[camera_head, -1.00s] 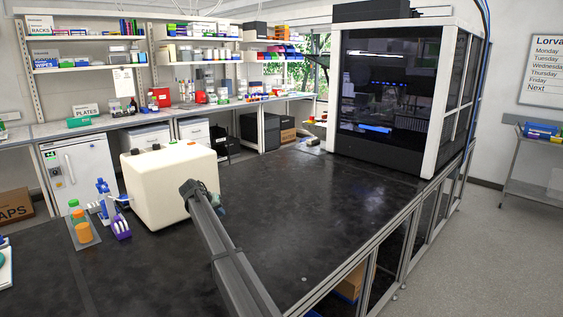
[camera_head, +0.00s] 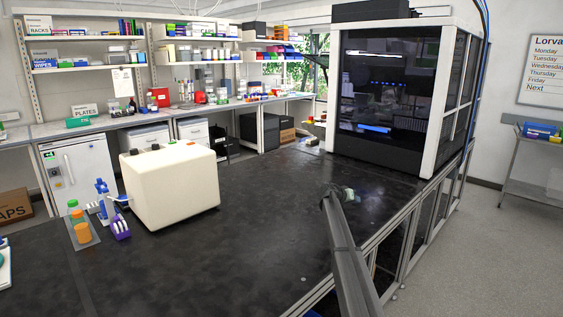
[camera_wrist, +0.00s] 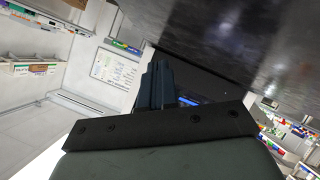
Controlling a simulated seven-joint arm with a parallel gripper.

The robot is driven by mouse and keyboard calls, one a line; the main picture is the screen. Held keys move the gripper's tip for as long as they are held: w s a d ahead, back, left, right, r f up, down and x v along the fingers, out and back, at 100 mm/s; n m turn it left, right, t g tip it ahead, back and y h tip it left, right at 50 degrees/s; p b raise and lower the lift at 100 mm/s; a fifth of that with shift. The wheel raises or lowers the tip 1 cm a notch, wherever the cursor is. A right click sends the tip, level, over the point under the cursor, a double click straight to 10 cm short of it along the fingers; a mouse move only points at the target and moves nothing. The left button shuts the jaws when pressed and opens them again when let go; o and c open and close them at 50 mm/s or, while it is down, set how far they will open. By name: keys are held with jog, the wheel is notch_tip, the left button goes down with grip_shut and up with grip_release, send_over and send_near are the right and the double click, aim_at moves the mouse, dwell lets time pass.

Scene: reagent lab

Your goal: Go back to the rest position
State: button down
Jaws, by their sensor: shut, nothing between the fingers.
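My gripper (camera_head: 349,193) is above the right part of the dark bench top (camera_head: 265,215), near its right edge. It is small and partly hidden behind my arm in the head view. In the wrist view my gripper's fingers (camera_wrist: 158,70) are together and hold nothing. The wrist view is tilted, with the dark bench surface across its upper right.
A cream box-shaped device (camera_head: 170,190) stands on the bench left of my arm. A large glass-fronted enclosure (camera_head: 385,100) stands at the bench's far end. The middle bench is clear.

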jog(key=s+d+f+m+g+h, duration=0.1)
jog(key=s+d, duration=0.1)
jog(key=d, duration=0.9)
jog(key=s+d+f+m+h, duration=0.1)
jog(key=s+d, duration=0.2)
jog(key=d, duration=0.7)
jog(key=s+d+f+g, duration=0.1)
jog(key=s+d+f, duration=0.5)
jog(key=s+f, duration=0.35)
jog(key=s+a+f+n+g+y, duration=0.1)
jog(key=s+a+f+g+y, duration=0.1)
jog(key=s+a+f, duration=0.7)
jog(key=s+a+f+n+g+y, duration=0.15)
jog(key=s+a+f, duration=0.45)
jog(key=s+f, duration=0.6)
jog(key=s+a+f+n+g+y, duration=0.1)
jog(key=s+a+f+y, duration=0.2)
jog(key=s+a+f, duration=0.6)
jog(key=s+a+f+n+g+y, duration=0.1)
jog(key=s+a, duration=0.5)
jog(key=s, duration=0.9)
jog(key=s+a+f+g+y, duration=0.3)
jog(key=s+a, duration=0.4)
jog(key=s, duration=0.9)
jog(key=s+a+f+n+g+y, duration=0.1)
jog(key=s+a, duration=0.5)
jog(key=s, duration=1)
jog(key=shift+s+a+f+n+g+y, duration=0.2)
jog(key=shift+a+f+n+g+y, duration=0.15)
jog(key=shift+f+g+y, duration=0.65)
